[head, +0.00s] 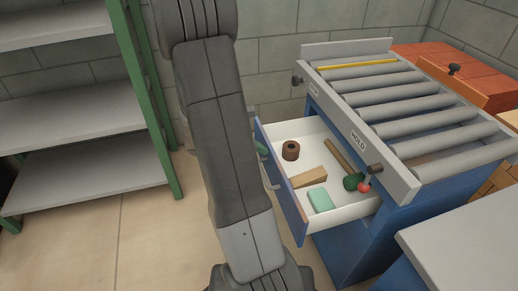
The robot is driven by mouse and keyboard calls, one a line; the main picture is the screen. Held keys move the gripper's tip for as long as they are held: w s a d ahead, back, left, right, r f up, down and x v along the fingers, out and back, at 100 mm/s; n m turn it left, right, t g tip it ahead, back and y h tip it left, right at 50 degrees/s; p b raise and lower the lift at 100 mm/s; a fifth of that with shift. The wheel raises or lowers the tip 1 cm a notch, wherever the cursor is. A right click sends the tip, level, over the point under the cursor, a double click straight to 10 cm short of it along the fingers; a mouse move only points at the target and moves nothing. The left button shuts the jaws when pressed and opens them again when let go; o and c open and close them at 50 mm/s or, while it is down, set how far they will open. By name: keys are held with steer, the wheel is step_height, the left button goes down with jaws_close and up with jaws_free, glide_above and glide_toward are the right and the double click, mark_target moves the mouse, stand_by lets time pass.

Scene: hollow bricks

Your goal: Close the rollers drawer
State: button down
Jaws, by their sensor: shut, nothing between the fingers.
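The rollers drawer (288,202) is pulled out to the left from under the roller table (400,157). Its front is blue, its inside is white, and a pale bar handle (269,176) shows partly on the front. Inside lie a brown ring-shaped piece (291,150), a wooden wedge (309,178), a mint block (320,200), a brown stick (338,157) and a dark green piece (351,182). My arm stands upright in front of the drawer's left side and hides part of the front. I cannot make out my gripper's fingers.
A grey shelf unit with green posts (150,90) stands at the left. A grey-topped surface (465,240) is close at the lower right. The tan floor at lower left is clear.

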steer(key=shift+d, duration=0.1)
steer(key=w+d, duration=0.3)
steer(key=d, duration=0.7)
steer(key=w+d+b, duration=0.1)
steer(key=w+d, duration=0.2)
steer(key=d, duration=0.7)
steer(key=shift+w+d, duration=0.15)
steer(key=shift+w, duration=0.2)
steer(key=shift+r, duration=0.15)
